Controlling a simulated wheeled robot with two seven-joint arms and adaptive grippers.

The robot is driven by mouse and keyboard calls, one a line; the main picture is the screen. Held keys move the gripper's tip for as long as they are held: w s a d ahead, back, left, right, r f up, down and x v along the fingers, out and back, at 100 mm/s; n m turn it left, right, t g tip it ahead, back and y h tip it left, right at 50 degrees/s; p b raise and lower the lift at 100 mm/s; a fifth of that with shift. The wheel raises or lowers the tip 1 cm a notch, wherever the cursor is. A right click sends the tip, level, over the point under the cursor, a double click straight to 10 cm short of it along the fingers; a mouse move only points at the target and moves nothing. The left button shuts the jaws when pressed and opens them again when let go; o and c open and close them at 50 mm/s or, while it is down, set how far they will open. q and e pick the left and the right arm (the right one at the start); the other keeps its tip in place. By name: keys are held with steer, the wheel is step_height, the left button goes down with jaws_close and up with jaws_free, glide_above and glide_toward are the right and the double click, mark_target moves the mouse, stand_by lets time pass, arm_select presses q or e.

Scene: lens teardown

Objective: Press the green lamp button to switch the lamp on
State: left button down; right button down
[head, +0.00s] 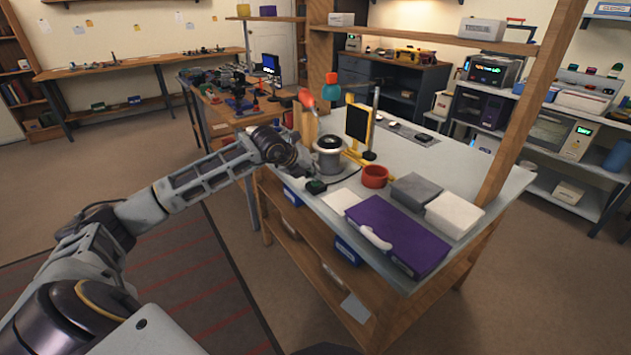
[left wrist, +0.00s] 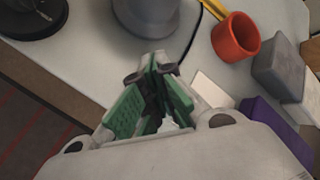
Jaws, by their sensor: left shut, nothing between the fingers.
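The lamp button (head: 317,187) looks like a small dark box with a greenish top near the table's left edge, with a black cord running from it. In the left wrist view only the cord (left wrist: 193,35) shows, leading down behind my fingers; the button is hidden there. My left gripper (head: 307,178) is low over the table at the button. In the left wrist view its green-padded fingers (left wrist: 154,98) are shut and empty. I cannot tell whether they touch the button. A dark panel in a yellow stand (head: 357,122), perhaps the lamp, looks unlit. My right gripper is out of view.
A grey cylinder (head: 328,155) stands just behind the button. A red cup (head: 375,177), grey block (head: 417,190), white block (head: 454,214) and purple case (head: 385,235) lie to the right. A wooden post (head: 520,110) rises at the right. The table's back middle has free room.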

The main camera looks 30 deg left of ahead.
arm_select(q)
steer(key=shift+r, duration=0.4)
stand_by(0.4)
steer(key=shift+r, duration=0.1)
steer(key=shift+r+p, duration=1.7)
steer(key=shift+r, duration=1.25)
steer(key=shift+s+f, duration=0.1)
